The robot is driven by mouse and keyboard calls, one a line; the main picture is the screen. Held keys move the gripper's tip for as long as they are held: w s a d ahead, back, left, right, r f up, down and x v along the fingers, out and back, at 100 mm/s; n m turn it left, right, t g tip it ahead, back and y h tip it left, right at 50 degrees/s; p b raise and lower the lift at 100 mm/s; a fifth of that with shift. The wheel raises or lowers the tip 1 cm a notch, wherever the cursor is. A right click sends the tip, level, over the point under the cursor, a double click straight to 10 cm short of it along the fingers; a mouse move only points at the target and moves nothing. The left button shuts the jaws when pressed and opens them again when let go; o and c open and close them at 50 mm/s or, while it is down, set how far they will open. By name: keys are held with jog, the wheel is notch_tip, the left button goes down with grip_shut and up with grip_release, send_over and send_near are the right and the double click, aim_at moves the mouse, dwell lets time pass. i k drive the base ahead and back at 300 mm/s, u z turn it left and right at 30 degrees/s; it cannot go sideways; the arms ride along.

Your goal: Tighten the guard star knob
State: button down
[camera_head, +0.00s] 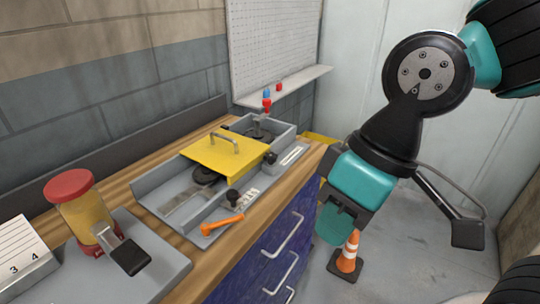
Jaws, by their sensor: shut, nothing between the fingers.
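The yellow guard (222,156) with a metal handle sits over the middle of a grey machine tray on the wooden bench. A small black knob (270,158) is at the guard's right edge. Another dark knob (232,196) stands on the tray's front ledge, next to small white labels. Both are too small to tell which is the star knob or how tight it is. My gripper (339,222) is shut and empty, pointing down in front of the bench, right of and apart from the guard and both knobs.
An orange tool (222,224) lies on the tray's front ledge. A red-lidded jar (77,203) stands at the left. Blue drawers (268,255) with protruding handles are below the bench top. A traffic cone (349,254) stands on the floor behind my gripper. Grey floor is clear to the right.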

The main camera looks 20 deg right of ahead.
aim_at(271, 157)
jog(key=z, duration=0.6)
jog(key=i, duration=0.6)
jog(key=z, duration=0.3)
